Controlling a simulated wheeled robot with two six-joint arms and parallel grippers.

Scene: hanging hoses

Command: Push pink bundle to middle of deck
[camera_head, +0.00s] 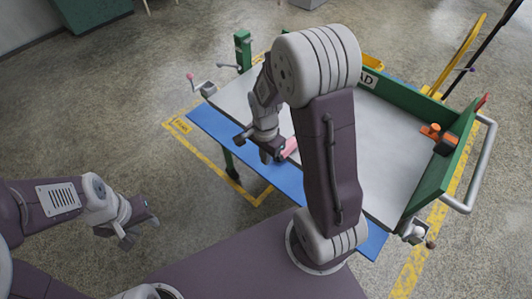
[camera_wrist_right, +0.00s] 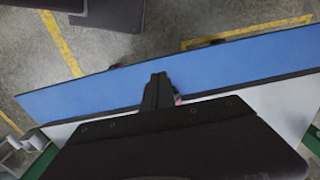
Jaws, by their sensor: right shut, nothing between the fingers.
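The pink bundle (camera_head: 290,147) lies near the blue front edge of the grey deck (camera_head: 385,142), mostly hidden behind my right arm and gripper. A small sliver of the pink bundle (camera_wrist_right: 178,100) shows beside the fingers in the right wrist view. My right gripper (camera_head: 273,155) is shut and empty, beside the bundle on its left; I cannot tell whether they touch. Its closed fingers also show in the right wrist view (camera_wrist_right: 158,92). My left gripper (camera_head: 140,232) is open and empty, over the floor away from the deck.
A blue strip (camera_head: 220,133) runs along the deck's near side. A green wall (camera_head: 420,106) stands along the far side. An orange and black object (camera_head: 440,138) sits at the right end near a metal handle (camera_head: 482,165). The deck's right part looks clear.

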